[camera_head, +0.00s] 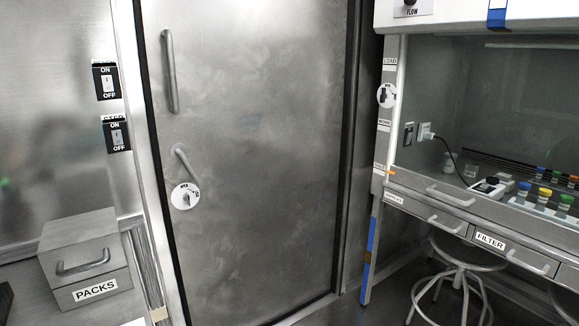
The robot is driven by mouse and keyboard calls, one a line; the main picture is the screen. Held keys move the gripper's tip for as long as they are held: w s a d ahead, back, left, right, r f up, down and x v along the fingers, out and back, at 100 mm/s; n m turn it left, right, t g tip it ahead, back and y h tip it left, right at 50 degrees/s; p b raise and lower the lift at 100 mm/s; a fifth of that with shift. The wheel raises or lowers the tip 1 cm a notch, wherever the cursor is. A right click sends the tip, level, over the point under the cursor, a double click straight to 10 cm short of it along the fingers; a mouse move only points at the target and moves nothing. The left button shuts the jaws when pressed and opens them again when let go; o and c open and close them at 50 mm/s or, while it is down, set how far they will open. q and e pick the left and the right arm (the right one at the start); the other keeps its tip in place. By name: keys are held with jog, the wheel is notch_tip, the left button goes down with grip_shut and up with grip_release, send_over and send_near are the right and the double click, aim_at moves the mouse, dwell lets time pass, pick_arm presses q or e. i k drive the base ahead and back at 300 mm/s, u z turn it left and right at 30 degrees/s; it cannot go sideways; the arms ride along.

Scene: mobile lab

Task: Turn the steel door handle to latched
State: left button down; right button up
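The steel door (262,130) fills the middle of the head view and sits closed against its dark-edged frame, as far as I can tell. Its short steel lever handle (186,164) is on the left side of the door. The lever slants from upper left down to lower right, neither upright nor level. A round white dial plate (185,196) with a dark pointer sits just below it; its small print is too small to read surely. A long vertical pull bar (170,72) is fixed above the lever. Neither of my grippers is in view.
A steel box labelled PACKS (82,258) stands at the lower left. ON/OFF switches (107,82) are on the left wall. A hood bench with drawers (430,211) and several capped vials stands right, with stools (466,265) below. The space before the door looks clear.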

aim_at(180, 154)
jog(key=z, duration=0.55)
jog(key=i, duration=2.2)
jog(key=u, duration=2.7)
